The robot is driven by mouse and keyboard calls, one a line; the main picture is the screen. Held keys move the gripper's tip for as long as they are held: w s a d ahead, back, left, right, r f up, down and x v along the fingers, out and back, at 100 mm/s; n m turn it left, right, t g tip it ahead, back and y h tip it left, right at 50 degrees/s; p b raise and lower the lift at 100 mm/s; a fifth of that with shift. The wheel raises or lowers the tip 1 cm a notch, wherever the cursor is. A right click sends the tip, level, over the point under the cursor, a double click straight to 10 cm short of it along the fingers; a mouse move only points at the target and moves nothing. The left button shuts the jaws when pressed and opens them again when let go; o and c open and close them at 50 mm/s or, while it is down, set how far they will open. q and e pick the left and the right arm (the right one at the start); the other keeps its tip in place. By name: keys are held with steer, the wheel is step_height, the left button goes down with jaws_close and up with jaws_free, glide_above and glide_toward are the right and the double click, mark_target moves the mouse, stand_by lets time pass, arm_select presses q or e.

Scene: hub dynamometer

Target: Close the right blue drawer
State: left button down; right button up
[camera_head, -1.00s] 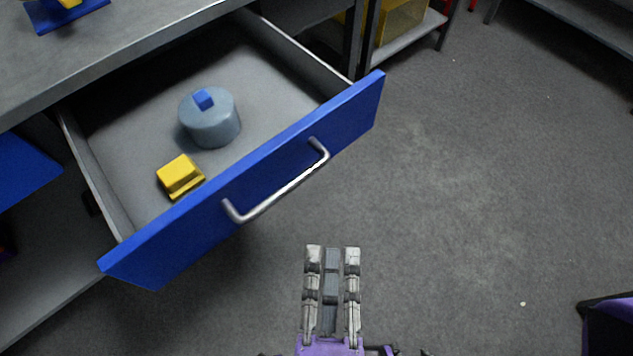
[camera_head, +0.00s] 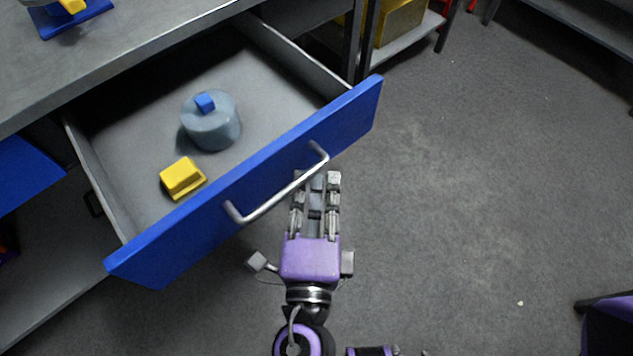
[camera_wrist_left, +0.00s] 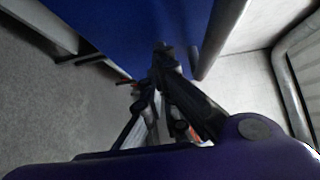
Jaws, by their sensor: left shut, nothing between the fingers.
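The right blue drawer (camera_head: 344,116) stands pulled open from under the grey workbench, its silver bar handle (camera_head: 276,193) on the front. Inside the drawer are a grey-blue cylinder (camera_head: 211,125) with a small blue block on top and a yellow block (camera_head: 182,178). My left gripper (camera_head: 317,176) is shut and empty, its fingertips close to the drawer front near the right end of the handle. I cannot tell whether they touch. In the left wrist view the fingers (camera_wrist_left: 163,50) point at the blue front (camera_wrist_left: 125,30). My right gripper is not in view.
Another blue drawer front (camera_head: 25,175) shows at the left edge. A blue and yellow object (camera_head: 70,15) lies on the workbench (camera_head: 130,55). A shelf with a yellow box (camera_head: 402,22) stands behind.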

arm_select(q)
steer(key=shift+w+a, duration=0.1)
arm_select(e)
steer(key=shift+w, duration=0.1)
